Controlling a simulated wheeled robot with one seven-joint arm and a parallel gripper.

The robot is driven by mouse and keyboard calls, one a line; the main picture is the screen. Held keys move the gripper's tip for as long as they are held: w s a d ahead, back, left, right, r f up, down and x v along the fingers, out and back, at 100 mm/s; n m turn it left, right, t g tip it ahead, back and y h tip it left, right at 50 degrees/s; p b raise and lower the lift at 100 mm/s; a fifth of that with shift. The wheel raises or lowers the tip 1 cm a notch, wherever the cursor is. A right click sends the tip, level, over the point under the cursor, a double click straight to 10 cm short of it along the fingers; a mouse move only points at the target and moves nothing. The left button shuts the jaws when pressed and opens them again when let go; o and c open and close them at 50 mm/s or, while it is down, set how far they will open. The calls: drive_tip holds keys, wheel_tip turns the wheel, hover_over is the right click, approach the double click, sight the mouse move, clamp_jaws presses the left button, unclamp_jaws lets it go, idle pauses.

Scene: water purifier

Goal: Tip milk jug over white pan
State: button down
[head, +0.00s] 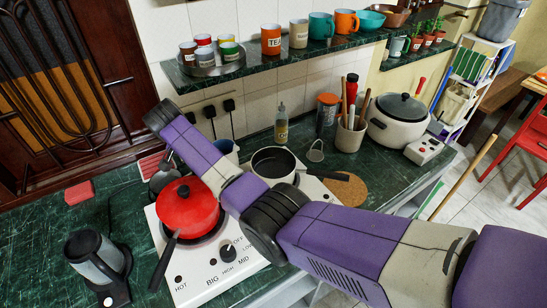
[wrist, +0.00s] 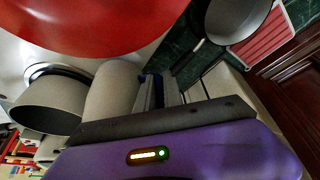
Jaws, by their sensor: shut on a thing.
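The milk jug, pale with some blue, shows in the head view (head: 229,152) partly behind my arm, behind the red pot and left of the white pan. In the wrist view a pale cylinder, apparently the jug (wrist: 112,90), lies against my gripper (wrist: 160,92). My gripper is shut on it, seemingly at a blue part. My arm hides the gripper in the head view. The white pan (head: 273,164), dark inside with a black handle, sits on the back right of the hob. A grey-looking pan, apparently the same one, shows in the wrist view (wrist: 45,105). I cannot tell the jug's tilt.
A red lidded pot (head: 187,210) stands on the white hob (head: 222,278) under my forearm. A dark pan (head: 163,180) is left of it. A kettle (head: 95,258) stands front left. An oil bottle (head: 281,128) and utensil pot (head: 349,136) stand behind; a shelf (head: 290,53) hangs above.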

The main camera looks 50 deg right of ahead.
drive_tip(key=shift+r, duration=0.15)
drive_tip(key=shift+s+d+r+t+y+p, duration=0.15)
drive_tip(key=shift+r+t+y+p, duration=0.25)
drive_tip(key=shift+p, duration=0.6)
drive_tip(key=shift+s+d+r+m+t+y+p, duration=0.3)
drive_tip(key=shift+r+t+y+p, duration=0.2)
drive_tip(key=shift+r, duration=0.2)
drive_tip(key=shift+s+d+r+m+t+y+p, duration=0.2)
drive_tip(key=shift+s+d+r+t+y+p, duration=0.15)
drive_tip(key=shift+r+t+p, duration=0.3)
drive_tip(key=shift+s+d+r+t+y+b, duration=0.3)
drive_tip(key=shift+s+r+t+y+b, duration=0.1)
drive_tip(key=shift+s+r+t+y, duration=0.1)
drive_tip(key=shift+m+t+y, duration=0.3)
drive_tip(key=shift+t+y, duration=0.15)
drive_tip(key=shift+t, duration=0.3)
drive_tip(key=shift+s+d+r, duration=0.2)
drive_tip(key=shift+s+r, duration=0.05)
drive_tip(key=shift+r, duration=0.4)
drive_tip(key=shift+s+d+r, duration=0.2)
drive_tip(key=shift+r, duration=0.45)
drive_tip(key=shift+s+d+r, duration=0.2)
drive_tip(key=shift+s+r, duration=0.05)
drive_tip(key=shift+r, duration=0.4)
drive_tip(key=shift+b, duration=0.3)
drive_tip(key=shift+s+d+t+y+b, duration=0.35)
drive_tip(key=shift+t+y+b, duration=0.15)
drive_tip(key=shift+b, duration=0.95)
drive_tip(key=shift+r+b, duration=0.3)
drive_tip(key=shift+r, duration=0.1)
